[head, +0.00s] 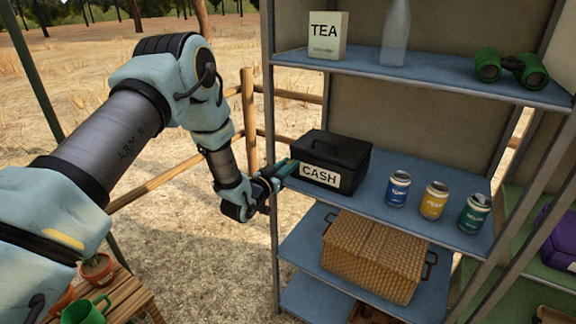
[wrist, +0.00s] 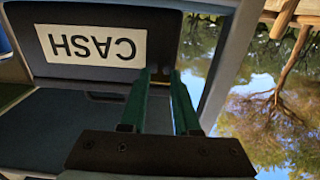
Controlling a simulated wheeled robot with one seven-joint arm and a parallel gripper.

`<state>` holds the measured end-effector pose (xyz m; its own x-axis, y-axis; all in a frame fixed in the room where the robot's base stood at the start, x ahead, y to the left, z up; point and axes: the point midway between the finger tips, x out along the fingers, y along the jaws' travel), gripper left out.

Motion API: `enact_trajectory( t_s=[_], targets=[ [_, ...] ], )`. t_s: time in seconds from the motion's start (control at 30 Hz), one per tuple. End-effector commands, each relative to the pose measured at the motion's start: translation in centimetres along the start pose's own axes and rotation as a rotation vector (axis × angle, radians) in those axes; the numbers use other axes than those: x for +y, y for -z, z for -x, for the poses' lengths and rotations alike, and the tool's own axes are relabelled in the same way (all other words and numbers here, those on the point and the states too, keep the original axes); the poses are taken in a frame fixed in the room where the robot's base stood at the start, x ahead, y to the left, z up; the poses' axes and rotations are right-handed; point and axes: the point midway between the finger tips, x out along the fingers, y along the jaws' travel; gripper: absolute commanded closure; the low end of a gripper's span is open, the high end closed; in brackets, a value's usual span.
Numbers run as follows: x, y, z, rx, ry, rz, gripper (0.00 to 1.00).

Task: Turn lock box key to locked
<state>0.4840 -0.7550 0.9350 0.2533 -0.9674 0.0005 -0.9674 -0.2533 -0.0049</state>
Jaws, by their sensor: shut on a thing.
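The lock box is a black cash box (head: 345,152) with a top handle and a white CASH label, on the middle blue shelf in the head view. Its lid looks shut. In the wrist view its front face (wrist: 163,35) shows upside down. My gripper (head: 289,169) is at the left end of the box's front, beside the label. In the wrist view its two green fingers (wrist: 160,75) point at the box front with a narrow gap between them. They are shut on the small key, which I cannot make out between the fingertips. The key's angle is hidden.
Blue, yellow and green cans (head: 434,200) stand right of the box. A wicker basket (head: 375,255) is on the shelf below. A tea box (head: 327,35), clear bottle (head: 396,35) and green binoculars (head: 512,68) are above. The shelf's left post (head: 270,100) is close to my gripper.

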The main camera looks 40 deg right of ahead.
Motion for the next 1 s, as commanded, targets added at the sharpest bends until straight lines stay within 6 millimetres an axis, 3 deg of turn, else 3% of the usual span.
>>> enact_trajectory(
  t_s=[0.47, 1.0],
  targets=[
    [0.04, -0.36, 0.01, 0.0, -0.001, -0.063, 1.0],
    [0.12, -0.86, 0.02, 0.002, -0.001, -0.509, 1.0]
  ],
)
